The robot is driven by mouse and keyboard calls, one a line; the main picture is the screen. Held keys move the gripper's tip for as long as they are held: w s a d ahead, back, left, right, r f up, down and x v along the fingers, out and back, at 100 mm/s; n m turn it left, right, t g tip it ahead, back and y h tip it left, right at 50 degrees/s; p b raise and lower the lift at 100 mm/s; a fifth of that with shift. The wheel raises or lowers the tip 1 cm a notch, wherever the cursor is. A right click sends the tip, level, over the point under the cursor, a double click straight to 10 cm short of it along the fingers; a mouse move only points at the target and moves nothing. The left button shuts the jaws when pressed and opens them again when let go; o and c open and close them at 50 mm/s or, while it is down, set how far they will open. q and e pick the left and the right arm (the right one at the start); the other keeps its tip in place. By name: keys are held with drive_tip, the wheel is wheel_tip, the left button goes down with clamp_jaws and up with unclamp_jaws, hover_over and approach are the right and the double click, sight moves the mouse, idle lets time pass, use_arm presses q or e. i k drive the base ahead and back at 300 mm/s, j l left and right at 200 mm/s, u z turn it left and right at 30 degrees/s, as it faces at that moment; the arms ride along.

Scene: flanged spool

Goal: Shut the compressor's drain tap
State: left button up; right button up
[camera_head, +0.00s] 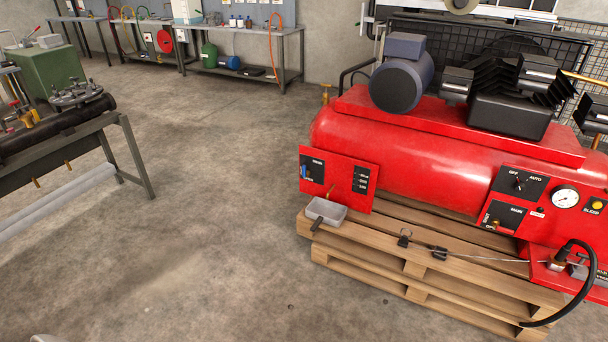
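The red compressor (420,150) lies on a wooden pallet (400,262) at the right. A red plate (345,196) at its left end carries a black panel (312,168) with a small blue lever and a label too small to read surely. I cannot tell which part is the drain tap's handle, or whether the tap is open.
A gauge (565,198), an OFF/AUTO switch (519,182) and a black hose (589,275) are at the compressor's right end. A workbench with a dark pipe (55,129) stands left. The concrete floor (200,220) between is clear.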

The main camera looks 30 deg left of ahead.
sight(305, 173)
drive_tip(key=i+j, duration=0.25)
drive_tip(key=i, duration=0.2)
drive_tip(key=i+j, duration=0.25)
drive_tip(key=i, duration=0.2)
drive_tip(key=i+j+u, duration=0.1)
drive_tip(key=i+j, duration=0.15)
drive_tip(key=i, duration=0.2)
drive_tip(key=i+j, duration=0.2)
drive_tip(key=i, duration=0.3)
